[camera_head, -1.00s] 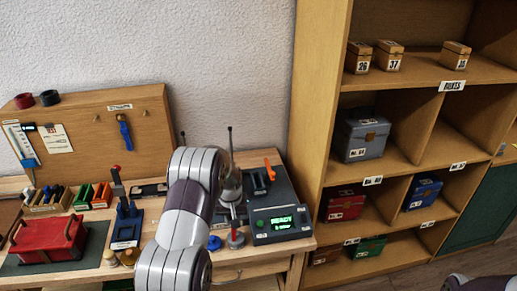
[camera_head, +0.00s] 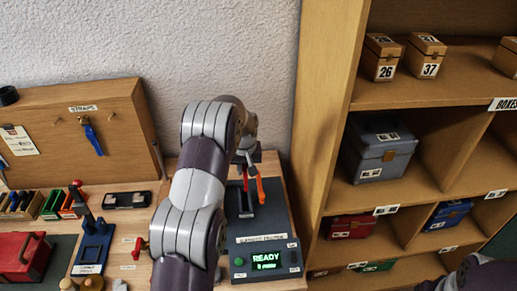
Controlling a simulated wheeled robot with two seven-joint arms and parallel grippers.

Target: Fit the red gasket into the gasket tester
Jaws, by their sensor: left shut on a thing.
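A dark bench unit (camera_head: 236,243) with a lit green READY display stands right of my left arm; I take it for the gasket tester, though its label is too small to read surely. My left gripper (camera_head: 247,158) is over its back part, largely hidden by my own wrist. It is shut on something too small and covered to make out. A thin dark-red piece (camera_head: 244,179) shows just below the fingers, beside an upright orange lever (camera_head: 261,189). I cannot tell whether this piece is the red gasket or whether it touches the unit. My right gripper is out of view.
A wooden shelf (camera_head: 330,130) with numbered boxes rises close on the right. Left of my arm are a blue holder (camera_head: 93,243), a small red part (camera_head: 140,247) and a red case (camera_head: 22,258).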

